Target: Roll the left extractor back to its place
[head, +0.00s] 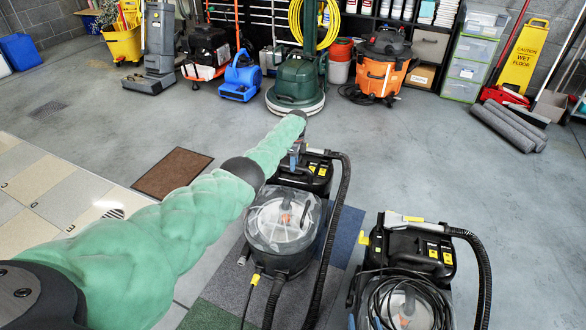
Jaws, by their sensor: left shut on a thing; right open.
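The left extractor (283,222) is a black machine with a clear domed tank, standing upright in the lower middle of the head view. Its black hose (341,200) loops down its right side. My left arm, in a green sleeve, reaches across from the lower left. My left gripper (296,153) is at the top rear of this extractor, shut on what looks like its handle; the arm partly hides the grip. A second, similar extractor (412,246) stands to the right, with a coiled cable on its front. My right gripper is out of view.
Carpet tiles (345,236) lie under and beside the left extractor. A brown mat (172,173) lies to the left. A green floor machine (297,86), an orange vacuum (384,68) and a blue blower (241,78) line the back. Grey rolls (508,127) lie at right. The middle floor is clear.

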